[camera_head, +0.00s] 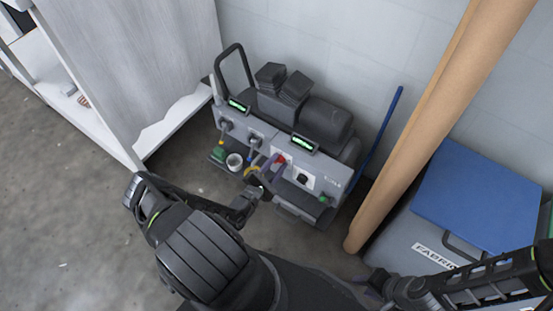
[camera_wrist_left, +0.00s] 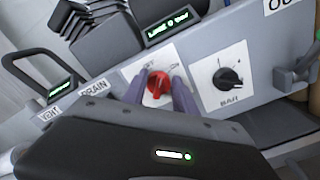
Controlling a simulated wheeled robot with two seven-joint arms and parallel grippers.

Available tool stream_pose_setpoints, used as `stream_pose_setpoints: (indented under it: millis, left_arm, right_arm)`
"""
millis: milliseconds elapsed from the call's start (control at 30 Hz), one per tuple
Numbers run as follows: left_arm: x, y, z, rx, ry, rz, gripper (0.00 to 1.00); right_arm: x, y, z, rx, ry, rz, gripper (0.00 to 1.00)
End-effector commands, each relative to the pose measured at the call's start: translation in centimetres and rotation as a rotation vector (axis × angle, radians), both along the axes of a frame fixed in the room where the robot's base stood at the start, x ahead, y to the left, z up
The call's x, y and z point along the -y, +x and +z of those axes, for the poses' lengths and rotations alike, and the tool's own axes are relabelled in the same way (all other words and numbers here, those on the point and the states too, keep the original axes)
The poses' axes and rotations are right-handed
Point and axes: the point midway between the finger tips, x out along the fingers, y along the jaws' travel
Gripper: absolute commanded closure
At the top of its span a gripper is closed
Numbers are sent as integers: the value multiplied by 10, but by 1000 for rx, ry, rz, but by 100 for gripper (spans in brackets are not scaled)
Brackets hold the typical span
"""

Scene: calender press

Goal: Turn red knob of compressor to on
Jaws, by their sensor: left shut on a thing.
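The compressor (camera_head: 262,135) is a grey machine against the wall with a sloped front panel. Its red knob (camera_wrist_left: 157,84) sits on a white plate in the left wrist view, and it also shows small in the head view (camera_head: 281,159). My left gripper (camera_wrist_left: 155,92) has its two purple fingers on either side of the red knob and is shut on it. In the head view the left gripper (camera_head: 268,171) reaches the panel from the lower left. My right gripper (camera_head: 376,282) is at the lower right, away from the compressor; its fingers are too unclear to judge.
A black dial (camera_wrist_left: 228,78) marked BAR is right of the red knob. Green-lit displays (camera_head: 304,144) are on the panel. A brown pole (camera_head: 440,125) and a blue-topped box (camera_head: 482,200) stand right. A white cabinet (camera_head: 135,65) stands left. Open floor lies lower left.

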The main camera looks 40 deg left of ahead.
Motion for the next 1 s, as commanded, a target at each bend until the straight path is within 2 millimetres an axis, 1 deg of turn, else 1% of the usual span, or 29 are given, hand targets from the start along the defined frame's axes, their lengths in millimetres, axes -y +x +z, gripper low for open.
stream_pose_setpoints:
  millis: [33,100,300,500,700,1000]
  left_arm:
    - [1,0,3,-2,43,-2,100]
    - [2,0,3,-4,111,-2,100]
    - [3,0,1,-8,289,-2,100]
    - [3,0,-2,-10,426,-1,100]
    - [3,0,-3,-12,507,-1,100]
    - [3,0,-5,-12,538,-1,100]
  right_arm:
    - [0,0,9,1,0,0,64]
    - [0,0,14,1,0,1,64]
    - [1,1,26,2,-1,0,64]
    - [1,1,34,2,-1,1,64]
    - [1,1,38,2,-1,1,64]
    - [1,1,39,3,-1,2,64]
